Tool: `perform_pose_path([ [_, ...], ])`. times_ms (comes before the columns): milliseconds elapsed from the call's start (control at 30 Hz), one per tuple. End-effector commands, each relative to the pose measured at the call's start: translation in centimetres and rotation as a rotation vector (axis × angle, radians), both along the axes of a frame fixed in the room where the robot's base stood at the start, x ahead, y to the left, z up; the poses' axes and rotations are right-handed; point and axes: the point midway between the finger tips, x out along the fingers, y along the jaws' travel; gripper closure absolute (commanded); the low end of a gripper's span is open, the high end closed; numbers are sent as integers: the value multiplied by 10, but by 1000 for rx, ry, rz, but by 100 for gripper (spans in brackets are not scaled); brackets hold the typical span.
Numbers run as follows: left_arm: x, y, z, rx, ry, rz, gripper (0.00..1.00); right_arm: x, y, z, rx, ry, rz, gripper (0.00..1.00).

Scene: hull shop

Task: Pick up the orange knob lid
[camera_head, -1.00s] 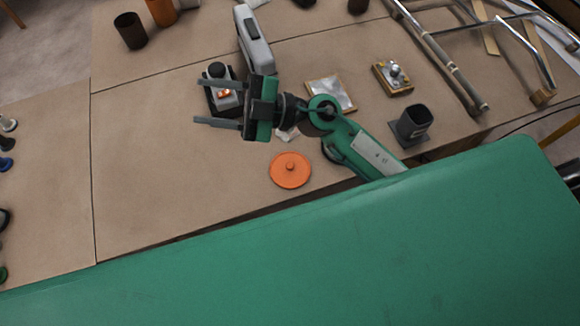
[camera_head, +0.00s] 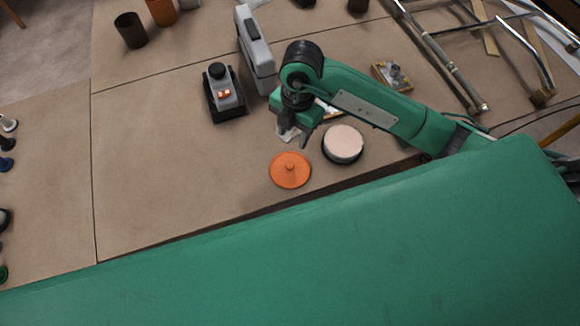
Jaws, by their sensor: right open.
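The orange knob lid (camera_head: 290,176) is a flat orange disc with a small knob in its middle. It lies on the brown bench top (camera_head: 170,180) near the bench's front edge. My right gripper (camera_head: 294,137) is above and just beyond the lid in the picture, pointing down. Its jaws are open and empty, and they appear apart from the lid. The lid is fully in sight. My left gripper does not show.
A round dark-sided container with a pale top (camera_head: 343,143) stands right of the lid. A black and grey device (camera_head: 224,95) and a long grey device (camera_head: 255,50) stand farther back. The bench left of the lid is clear.

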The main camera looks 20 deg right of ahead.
Motion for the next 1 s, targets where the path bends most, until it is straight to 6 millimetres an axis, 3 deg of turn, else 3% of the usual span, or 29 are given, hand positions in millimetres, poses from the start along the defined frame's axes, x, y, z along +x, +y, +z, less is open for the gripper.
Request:
perform_pose_path([
  [300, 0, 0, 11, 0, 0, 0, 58, -6, 6, -59, 0, 6, 1, 54],
  [1000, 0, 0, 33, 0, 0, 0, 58, -11, 10, -130, 3, 3, 3, 54],
])
